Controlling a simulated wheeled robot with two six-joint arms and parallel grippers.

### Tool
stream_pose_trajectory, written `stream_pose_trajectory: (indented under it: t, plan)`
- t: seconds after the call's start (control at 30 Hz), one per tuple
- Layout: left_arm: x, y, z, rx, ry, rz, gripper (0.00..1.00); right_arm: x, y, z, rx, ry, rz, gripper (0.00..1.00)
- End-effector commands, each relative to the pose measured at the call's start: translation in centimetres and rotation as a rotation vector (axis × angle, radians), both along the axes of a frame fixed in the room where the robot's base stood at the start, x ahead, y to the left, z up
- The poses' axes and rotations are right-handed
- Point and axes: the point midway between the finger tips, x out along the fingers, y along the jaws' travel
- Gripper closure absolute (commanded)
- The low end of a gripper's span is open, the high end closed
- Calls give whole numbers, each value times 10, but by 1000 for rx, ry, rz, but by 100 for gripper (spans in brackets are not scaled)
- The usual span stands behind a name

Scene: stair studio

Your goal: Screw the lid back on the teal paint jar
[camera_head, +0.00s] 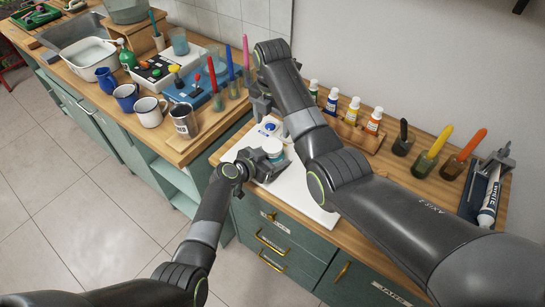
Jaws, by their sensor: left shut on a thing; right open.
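My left gripper (262,163) is low over the white mat (300,188) and shut on a small pale jar with a teal tint (273,148), which I take to be the teal paint jar. The fingers hide part of the jar, and I cannot tell whether a lid sits on it. A small round blue-and-white item (271,127) lies just behind the jar; whether it is a lid is too small to tell. My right gripper (260,104) is open, behind and above these items, and its forearm hides part of the counter.
A wooden rack of paint bottles (353,110) stands along the wall. Cups with tools (428,160) and a tray with a paint tube (490,200) are at the right. Mugs (150,110), a metal can (184,120) and a white basin (92,57) stand on the left counter.

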Motion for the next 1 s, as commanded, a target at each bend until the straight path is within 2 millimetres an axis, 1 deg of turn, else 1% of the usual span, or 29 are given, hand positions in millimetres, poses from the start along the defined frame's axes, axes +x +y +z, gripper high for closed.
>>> stream_pose_trajectory:
  t: [0.13,0.23,0.37,0.5,0.7,0.83,1.0]
  plan:
    - [-1,0,-1,0,3,0,100,0,0,-2,-1,1,-1,28]
    - [-1,0,-1,-1,2,0,100,-1,0,-10,-1,3,-2,28]
    - [-1,0,-1,-1,2,0,100,-1,0,-28,-2,4,-2,28]
    - [-1,0,-1,0,3,0,100,-1,0,-51,-2,4,-3,28]
    - [-1,0,-1,-1,2,0,100,-1,0,-73,-1,2,-3,28]
    - [-1,0,-1,-1,2,0,100,0,0,-79,0,0,-3,28]
    - [-1,0,-1,-1,2,0,100,0,0,-81,0,0,-3,28]
